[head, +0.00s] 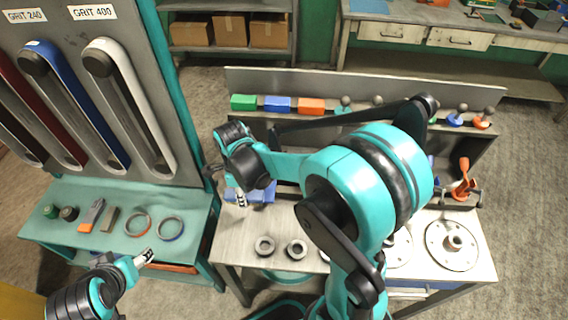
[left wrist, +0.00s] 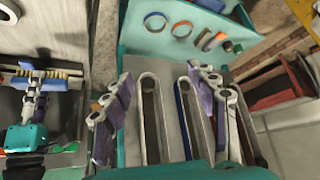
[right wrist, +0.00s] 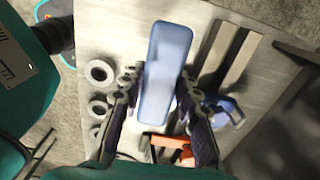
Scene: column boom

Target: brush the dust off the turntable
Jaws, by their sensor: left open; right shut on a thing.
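My right gripper (head: 241,198) is over the left part of the grey workbench (head: 237,240). It is shut on a brush with a blue back (right wrist: 168,70); its pale bristles (left wrist: 60,73) show in the left wrist view. Two flat grey discs with raised hubs lie on the bench: one at right (head: 452,245), one partly behind my right arm (head: 398,252). I cannot tell which is the turntable, and no dust can be made out. My left gripper (head: 145,257) is open and empty, by the front of the teal side table; its spread fingers show in the left wrist view (left wrist: 160,95).
The teal side table (head: 60,200) holds rings (head: 138,225), blocks and small cylinders. A rack of sanding belts (head: 120,90) stands behind it. Grey rings (head: 296,249) lie at the bench front. An orange clamp (head: 464,180) stands at right. A rear shelf carries coloured blocks (head: 277,104).

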